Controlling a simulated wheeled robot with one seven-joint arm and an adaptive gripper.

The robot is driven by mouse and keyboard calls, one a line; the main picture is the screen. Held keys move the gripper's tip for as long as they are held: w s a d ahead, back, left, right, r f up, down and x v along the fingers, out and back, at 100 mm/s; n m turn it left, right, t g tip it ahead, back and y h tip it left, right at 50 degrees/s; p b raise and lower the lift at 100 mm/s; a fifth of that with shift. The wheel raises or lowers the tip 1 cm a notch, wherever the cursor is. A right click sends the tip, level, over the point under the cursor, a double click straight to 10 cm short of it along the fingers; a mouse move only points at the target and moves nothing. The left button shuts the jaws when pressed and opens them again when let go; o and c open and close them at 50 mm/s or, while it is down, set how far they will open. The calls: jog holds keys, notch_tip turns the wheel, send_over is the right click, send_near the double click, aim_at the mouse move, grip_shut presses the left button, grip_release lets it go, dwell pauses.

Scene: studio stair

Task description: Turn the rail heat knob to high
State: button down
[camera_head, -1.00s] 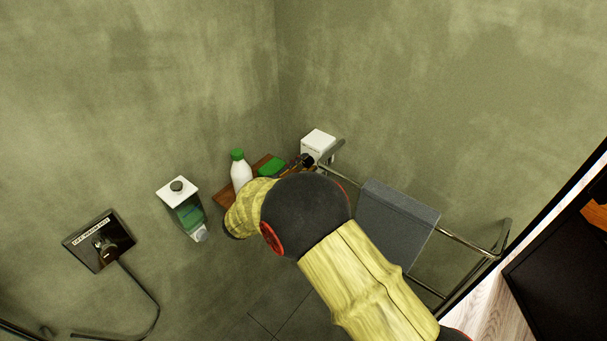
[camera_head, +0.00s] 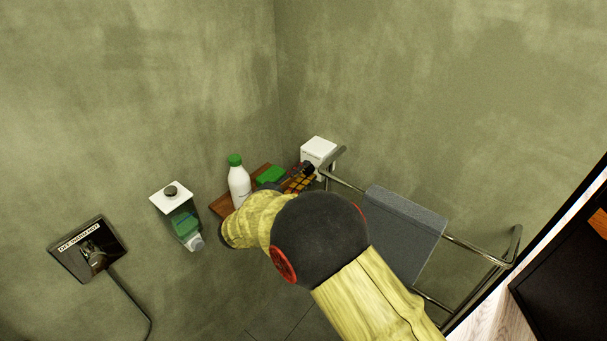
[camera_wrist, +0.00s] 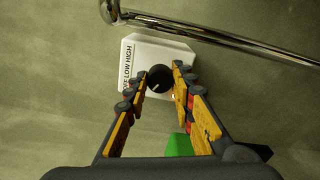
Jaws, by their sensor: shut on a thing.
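The rail heat box is a white box (camera_head: 318,150) on the wall at the corner; it fills the upper middle of the wrist view (camera_wrist: 165,52). Its printed label, turned sideways, reads LOW and HIGH, with the first word partly cut off. The black round knob (camera_wrist: 159,79) sits on its face, with a small pale mark toward the lower left. My gripper (camera_wrist: 160,75) is shut on the knob, one finger on each side. In the head view my gripper (camera_head: 300,176) reaches the box from below; the knob is hidden there.
A chrome rail (camera_wrist: 220,38) runs close past the box. A wooden shelf (camera_head: 222,205) holds a white bottle (camera_head: 239,184) and a green item (camera_head: 270,175).

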jog(key=c, duration=1.5)
grip_release()
jog(key=v, duration=1.2)
